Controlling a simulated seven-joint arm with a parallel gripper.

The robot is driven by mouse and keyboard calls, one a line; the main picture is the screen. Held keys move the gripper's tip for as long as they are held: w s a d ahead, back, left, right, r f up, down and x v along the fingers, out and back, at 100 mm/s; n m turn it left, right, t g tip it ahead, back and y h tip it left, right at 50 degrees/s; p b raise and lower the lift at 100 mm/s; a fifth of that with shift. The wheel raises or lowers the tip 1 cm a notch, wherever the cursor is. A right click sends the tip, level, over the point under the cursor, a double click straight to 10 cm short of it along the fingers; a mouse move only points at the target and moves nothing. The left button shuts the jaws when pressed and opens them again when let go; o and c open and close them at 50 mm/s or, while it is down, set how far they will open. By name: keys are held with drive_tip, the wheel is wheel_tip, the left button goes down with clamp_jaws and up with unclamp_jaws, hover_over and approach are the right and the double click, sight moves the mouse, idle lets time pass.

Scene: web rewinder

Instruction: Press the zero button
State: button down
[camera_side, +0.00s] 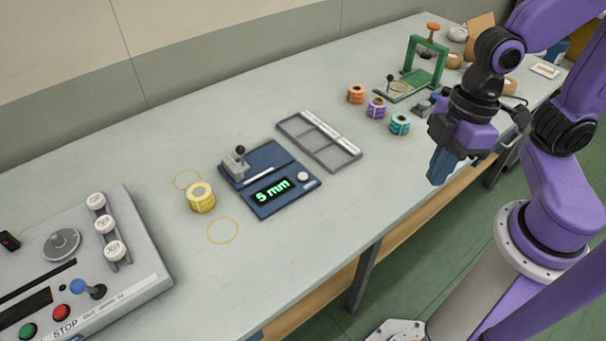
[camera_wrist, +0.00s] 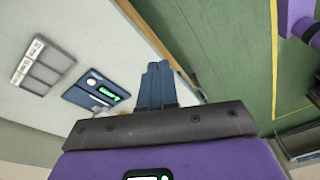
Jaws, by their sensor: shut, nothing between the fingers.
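The blue gauge (camera_side: 268,181) lies on the table, with a green-lit display (camera_side: 272,191) reading "5 mm". A round white button (camera_side: 302,177) sits to the right of the display; I read no label on it. A grey block with a black knob (camera_side: 237,160) stands at the gauge's back left. My gripper (camera_side: 438,176) is shut and empty, pointing down near the table's front edge, well right of the gauge. In the wrist view the gripper (camera_wrist: 158,72) shows its blue fingers together, and the gauge (camera_wrist: 84,98) lies to their left with its white button (camera_wrist: 91,82).
A grey compartment tray (camera_side: 320,140) lies behind the gauge. A yellow roll (camera_side: 200,197) stands to its left. Orange, purple and teal rolls (camera_side: 400,124) and a green frame (camera_side: 413,70) are farther right. A grey control panel (camera_side: 75,262) fills the left front. Table between gauge and gripper is clear.

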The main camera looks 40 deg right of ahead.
drive_tip(key=w+a+f+t+y, duration=0.1)
drive_tip(key=w+a+f+y, duration=0.15)
drive_tip(key=w+a, duration=0.45)
drive_tip(key=m+t+h, duration=0.1)
drive_tip(key=t+h, duration=0.2)
drive_tip(key=t, duration=0.5)
hover_over(305, 177)
wheel_tip(305, 177, down, 8)
drive_tip(key=shift+f+y, duration=0.2)
drive_tip(key=shift+y, duration=0.05)
drive_tip(key=shift+f, duration=4.35)
drive_tip(key=shift+f, duration=0.1)
drive_tip(key=shift+f, duration=0.3)
